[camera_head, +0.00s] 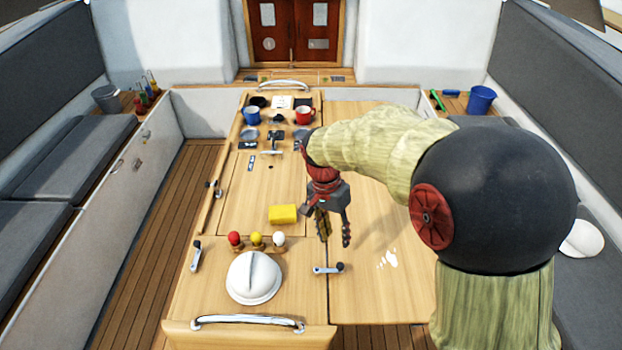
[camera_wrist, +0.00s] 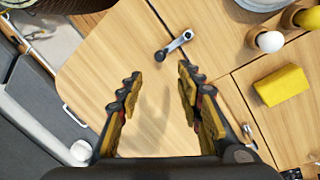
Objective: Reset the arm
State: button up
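My gripper (camera_head: 332,228) hangs from my arm above the right half of the wooden table (camera_head: 372,290), fingers pointing down. In the wrist view my gripper (camera_wrist: 158,98) has its two fingers well apart, with only bare table between them. It is open and empty. A yellow sponge-like block (camera_head: 283,214) lies on the table to the left of my gripper. A metal latch handle with a dark knob (camera_head: 328,268) lies in front of it and also shows in the wrist view (camera_wrist: 174,45).
Red, yellow and white knobs (camera_head: 257,239) and a white dome (camera_head: 253,278) stand at the front left. A blue mug (camera_head: 251,116) and a red mug (camera_head: 304,115) stand at the back. White marks (camera_head: 387,259) show on the right leaf. Cushioned benches flank the table.

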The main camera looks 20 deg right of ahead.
jog(key=s+a+r+n+t+b, duration=0.1)
jog(key=s+r+n+t+b, duration=0.1)
jog(key=s, duration=0.3)
jog(key=s+a+r+n+t+y+b, duration=0.1)
jog(key=s+r+n+t+b, duration=0.1)
jog(key=s+n+t+b, duration=0.1)
jog(key=s+r+n+t+b, duration=0.2)
jog(key=s+r+n+b, duration=0.1)
jog(key=s+n, duration=0.2)
jog(key=s, duration=0.2)
jog(key=shift+s+a+n+b, duration=0.3)
jog(key=shift+s+a+b, duration=0.1)
